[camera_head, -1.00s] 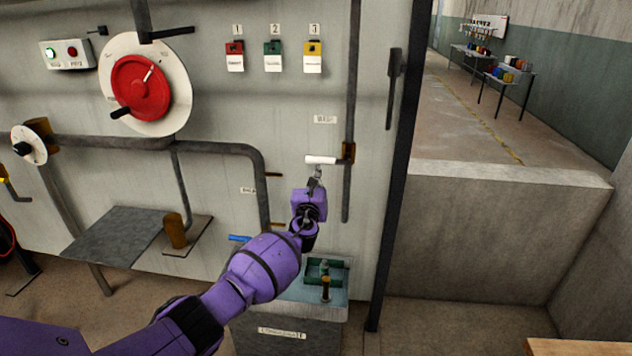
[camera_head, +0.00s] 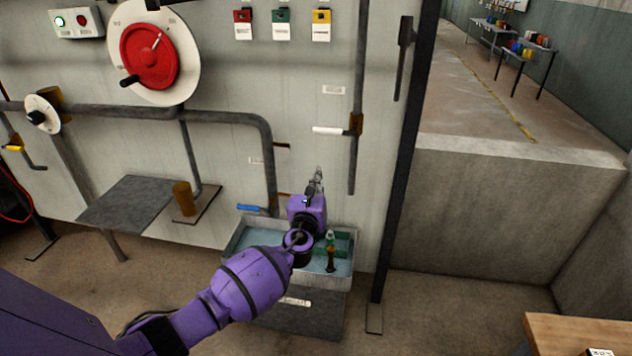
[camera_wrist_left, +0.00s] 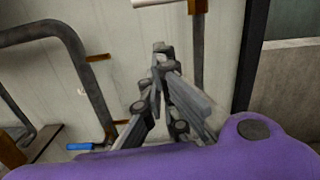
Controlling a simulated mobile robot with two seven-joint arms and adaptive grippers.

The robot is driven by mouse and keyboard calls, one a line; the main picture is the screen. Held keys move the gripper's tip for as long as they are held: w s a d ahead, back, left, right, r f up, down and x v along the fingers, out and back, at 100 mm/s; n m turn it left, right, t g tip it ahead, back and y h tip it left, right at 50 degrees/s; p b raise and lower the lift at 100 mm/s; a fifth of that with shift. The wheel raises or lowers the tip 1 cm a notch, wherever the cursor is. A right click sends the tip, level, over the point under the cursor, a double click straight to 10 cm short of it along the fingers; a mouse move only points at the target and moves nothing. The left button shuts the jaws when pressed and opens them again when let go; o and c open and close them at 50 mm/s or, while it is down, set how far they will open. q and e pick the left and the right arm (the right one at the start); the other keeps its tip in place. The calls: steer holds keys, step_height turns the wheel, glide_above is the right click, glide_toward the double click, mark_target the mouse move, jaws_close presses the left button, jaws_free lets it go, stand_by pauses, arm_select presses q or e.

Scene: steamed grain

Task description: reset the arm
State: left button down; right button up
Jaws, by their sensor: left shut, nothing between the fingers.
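My left gripper (camera_head: 317,178) is in front of the wall panel, below a white lever handle (camera_head: 328,130) and apart from it. In the left wrist view the gripper (camera_wrist_left: 161,52) has its fingers together, with nothing between them. The purple left arm reaches in from the lower left and passes over the basin. My right gripper is in neither view.
Below the arm stands a basin (camera_head: 343,278) with a green and brown item (camera_head: 330,258) in it. A blue handle (camera_head: 248,207) is left of the gripper. A grey shelf (camera_head: 130,203), a brown cup (camera_head: 184,198) and a red wheel (camera_head: 149,57) are further left.

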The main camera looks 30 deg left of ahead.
arm_select(q)
steer(key=s+d+f+n+g+h+p, duration=0.1)
steer(key=s+d+f+n+g+h, duration=0.15)
steer(key=s+d+f+n, duration=0.5)
steer(key=s+d+f+n+g+h, duration=0.25)
steer(key=s+d+f+n, duration=0.25)
steer(key=s+f+n, duration=0.5)
steer(key=s+f+n+g, duration=0.1)
steer(key=s+n, duration=0.3)
steer(key=s, duration=0.7)
steer(key=s+d+f+n+g+p, duration=0.1)
steer(key=s+f+n, duration=0.3)
steer(key=s, duration=0.8)
steer(key=s+d+f+n+g+p, duration=0.1)
steer(key=s+n, duration=0.5)
steer(key=s, duration=0.6)
steer(key=shift+d+f+g+h, duration=0.15)
steer(key=shift+f+g+h, duration=0.15)
steer(key=shift+f+g, duration=0.4)
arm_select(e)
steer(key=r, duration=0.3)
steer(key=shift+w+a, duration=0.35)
arm_select(q)
steer(key=shift+f, duration=0.1)
